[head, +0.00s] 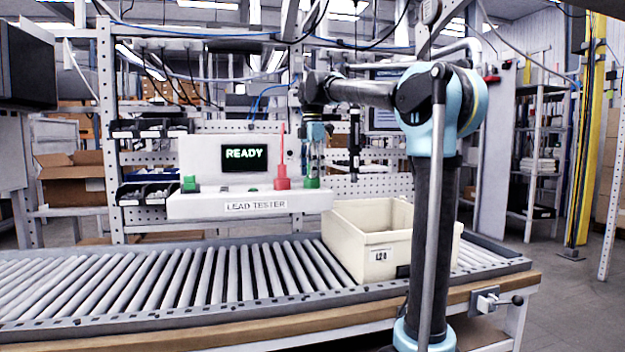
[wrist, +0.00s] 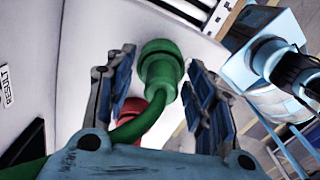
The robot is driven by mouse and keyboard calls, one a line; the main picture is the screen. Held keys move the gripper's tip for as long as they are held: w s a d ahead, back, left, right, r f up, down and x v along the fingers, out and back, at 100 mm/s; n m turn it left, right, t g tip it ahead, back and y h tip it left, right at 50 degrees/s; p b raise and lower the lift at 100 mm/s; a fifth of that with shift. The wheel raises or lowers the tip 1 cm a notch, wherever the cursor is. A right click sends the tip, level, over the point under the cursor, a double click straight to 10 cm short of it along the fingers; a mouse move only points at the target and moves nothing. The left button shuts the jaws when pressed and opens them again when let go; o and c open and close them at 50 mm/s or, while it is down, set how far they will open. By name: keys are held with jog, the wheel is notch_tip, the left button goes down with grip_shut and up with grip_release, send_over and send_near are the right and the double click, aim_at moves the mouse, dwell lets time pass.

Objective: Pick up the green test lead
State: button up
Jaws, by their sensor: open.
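The green test lead's plug (wrist: 160,68) stands between my gripper's fingers in the wrist view, with its green cable (wrist: 135,128) curving down and left. In the head view its green end (head: 311,183) shows at the right end of the white lead tester (head: 210,206), just under my gripper (head: 315,165). My gripper (wrist: 163,78) is open, one finger on each side of the plug. A gap shows on the left; I cannot tell whether the right finger touches. A red lead (head: 282,172) stands just left of it, partly hidden in the wrist view (wrist: 130,108).
The tester's screen (head: 244,157) reads READY. A green piece (head: 190,184) sits at the tester's left end. A cream bin (head: 343,250) marked L24 stands on the roller conveyor (head: 170,280), whose left part is clear. A dark tool (head: 354,145) hangs right of my gripper.

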grip_shut()
jog(key=shift+r, duration=0.1)
notch_tip(320, 180, up, 10)
jog(key=shift+f, duration=0.1)
dwell(0.6)
